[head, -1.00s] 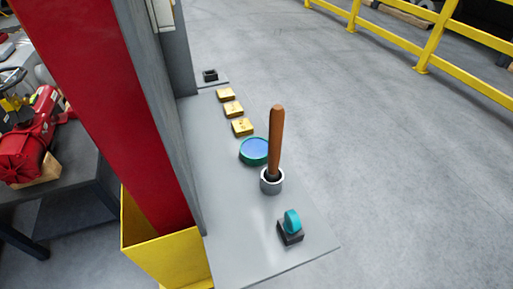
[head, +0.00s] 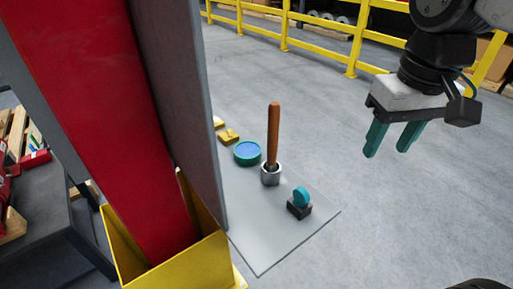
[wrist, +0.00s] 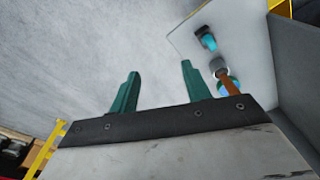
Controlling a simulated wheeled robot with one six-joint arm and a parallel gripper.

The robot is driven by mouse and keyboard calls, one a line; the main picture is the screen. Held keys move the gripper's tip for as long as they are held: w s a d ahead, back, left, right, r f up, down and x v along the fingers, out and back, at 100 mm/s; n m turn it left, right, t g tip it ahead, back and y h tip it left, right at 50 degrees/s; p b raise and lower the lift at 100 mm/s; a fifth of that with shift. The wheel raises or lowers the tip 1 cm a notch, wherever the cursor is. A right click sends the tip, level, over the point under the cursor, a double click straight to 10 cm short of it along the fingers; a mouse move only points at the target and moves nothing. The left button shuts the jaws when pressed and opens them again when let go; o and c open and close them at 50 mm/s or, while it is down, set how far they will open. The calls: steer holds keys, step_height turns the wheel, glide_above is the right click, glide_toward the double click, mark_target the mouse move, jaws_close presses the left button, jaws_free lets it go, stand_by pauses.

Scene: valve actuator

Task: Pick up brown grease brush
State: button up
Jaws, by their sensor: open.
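The grease brush stands upright with its brown wooden handle (head: 273,131) up, its lower end hidden in a grey round holder (head: 271,175) on a grey shelf (head: 262,238). In the wrist view the brown handle (wrist: 231,86) shows beyond and right of the fingers, partly hidden by my gripper's body. My gripper (head: 391,153) has two teal fingers, spread open and empty. It hangs to the right of the brush in the head view, well apart from it. In the wrist view my gripper (wrist: 160,90) points over bare floor.
A round teal tin (head: 248,153) stands just left of the holder, and a teal piece on a black block (head: 300,201) in front. Yellow blocks (head: 228,136) lie behind. A red post and grey panel (head: 178,90) rise left. Open floor lies right.

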mark_target(272, 104)
steer(key=w+a+r+n, duration=0.1)
steer(key=w+a, duration=0.3)
steer(key=a, duration=0.1)
steer(key=w+a+r+n, duration=0.1)
steer(key=w+a, duration=0.3)
steer(key=a, duration=0.2)
steer(key=w+a+r+n+g, duration=0.1)
steer(key=w+a, duration=0.3)
steer(key=a, duration=0.2)
steer(key=shift+w+r+n, duration=0.25)
steer(key=shift+w+n, duration=0.05)
steer(key=shift+w, duration=0.05)
steer(key=shift+a+f, duration=0.2)
steer(key=shift+a, duration=0.05)
step_height(272, 104, down, 7)
steer(key=shift+w+d+f, duration=0.2)
steer(key=shift+d, duration=0.1)
jaws_close()
